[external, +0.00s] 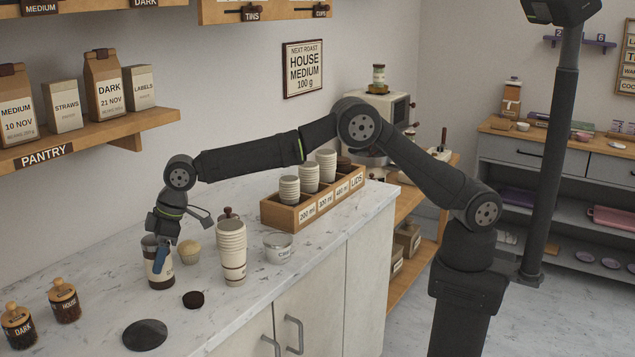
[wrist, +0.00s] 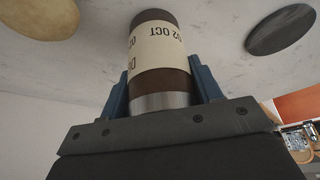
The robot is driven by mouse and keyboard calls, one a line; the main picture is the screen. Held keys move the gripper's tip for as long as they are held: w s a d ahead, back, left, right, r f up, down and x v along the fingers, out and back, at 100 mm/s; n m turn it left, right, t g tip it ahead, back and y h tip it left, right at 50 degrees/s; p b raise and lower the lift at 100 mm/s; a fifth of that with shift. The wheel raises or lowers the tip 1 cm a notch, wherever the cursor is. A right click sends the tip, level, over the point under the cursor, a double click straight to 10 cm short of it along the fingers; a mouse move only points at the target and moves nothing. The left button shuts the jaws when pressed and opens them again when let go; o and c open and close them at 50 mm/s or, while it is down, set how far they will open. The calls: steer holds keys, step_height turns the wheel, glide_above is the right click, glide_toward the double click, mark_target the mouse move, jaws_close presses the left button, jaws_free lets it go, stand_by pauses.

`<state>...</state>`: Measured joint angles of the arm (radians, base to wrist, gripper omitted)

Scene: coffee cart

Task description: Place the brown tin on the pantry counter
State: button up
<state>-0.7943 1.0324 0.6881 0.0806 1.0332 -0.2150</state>
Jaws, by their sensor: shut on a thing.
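The brown tin (external: 158,272) has a cream label and stands upright at the left part of the pale marble pantry counter (external: 205,325). My gripper (external: 160,258) comes down on it from above, with its blue fingers around its upper part. In the wrist view the tin (wrist: 160,60) sits between the two blue fingers, and its label reads "02 OCT". My gripper (wrist: 160,92) is shut on it. I cannot tell whether the tin's base touches the counter.
A larger dark disc (external: 145,335) lies in front. Two jars (external: 64,301) stand to the left. The pantry shelf (external: 90,140) is above.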

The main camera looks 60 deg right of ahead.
steer(key=o, duration=1.2)
steer(key=shift+f, duration=0.15)
steer(key=shift+c, duration=0.2)
steer(key=v, duration=1.2)
steer(key=shift+w, duration=0.1)
